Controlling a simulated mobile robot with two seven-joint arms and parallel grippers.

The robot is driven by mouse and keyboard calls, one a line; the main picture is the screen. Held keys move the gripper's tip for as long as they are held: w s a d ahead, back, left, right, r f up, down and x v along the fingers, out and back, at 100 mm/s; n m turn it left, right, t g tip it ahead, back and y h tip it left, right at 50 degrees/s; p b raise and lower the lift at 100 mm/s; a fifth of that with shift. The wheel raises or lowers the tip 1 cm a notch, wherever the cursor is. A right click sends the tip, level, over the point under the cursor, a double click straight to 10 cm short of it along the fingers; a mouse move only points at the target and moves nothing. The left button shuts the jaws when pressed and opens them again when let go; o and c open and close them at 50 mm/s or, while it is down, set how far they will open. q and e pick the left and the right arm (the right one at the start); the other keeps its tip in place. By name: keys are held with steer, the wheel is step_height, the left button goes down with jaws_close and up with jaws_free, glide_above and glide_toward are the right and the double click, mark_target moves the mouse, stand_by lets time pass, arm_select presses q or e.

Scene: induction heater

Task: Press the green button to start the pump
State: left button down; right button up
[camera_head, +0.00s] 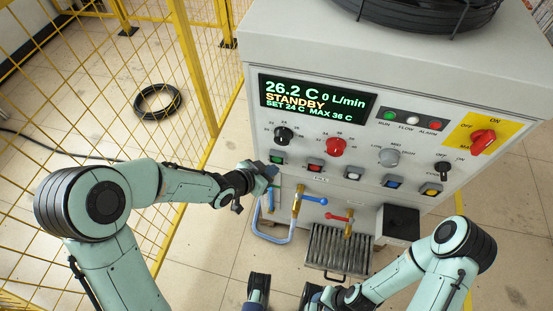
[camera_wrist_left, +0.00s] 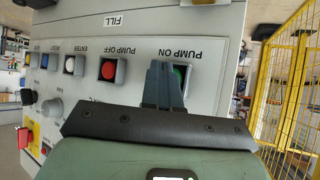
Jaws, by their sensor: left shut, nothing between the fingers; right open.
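The green PUMP ON button (camera_head: 277,159) is at the left end of the button row on the grey control panel. In the left wrist view, which is upside down, the green button (camera_wrist_left: 181,72) is partly hidden behind my fingers. My left gripper (camera_head: 268,169) is shut and empty, its tips just in front of and slightly below the button. In the wrist view the shut fingers (camera_wrist_left: 163,84) overlap the button's left part; I cannot tell whether they touch it. My right gripper (camera_head: 284,290) is open and empty, low in front of the cabinet.
The display (camera_head: 315,98) reads STANDBY and 0 L/min. The red PUMP OFF button (camera_head: 315,167) is beside the green one. Blue-handled (camera_head: 314,200) and red-handled (camera_head: 338,217) valves and a drain grate (camera_head: 340,252) are below. A yellow fence (camera_head: 190,70) stands at left.

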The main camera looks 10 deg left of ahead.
arm_select(q)
steer(key=shift+w, duration=0.15)
stand_by(0.4)
steer(key=shift+w, duration=0.3)
steer(key=shift+w, duration=0.5)
stand_by(0.6)
steer(key=shift+s, duration=0.15)
stand_by(0.3)
steer(key=shift+s, duration=0.75)
steer(key=shift+s+a+b, duration=0.1)
steer(key=shift+s+b, duration=0.7)
steer(key=shift+s, duration=1.7)
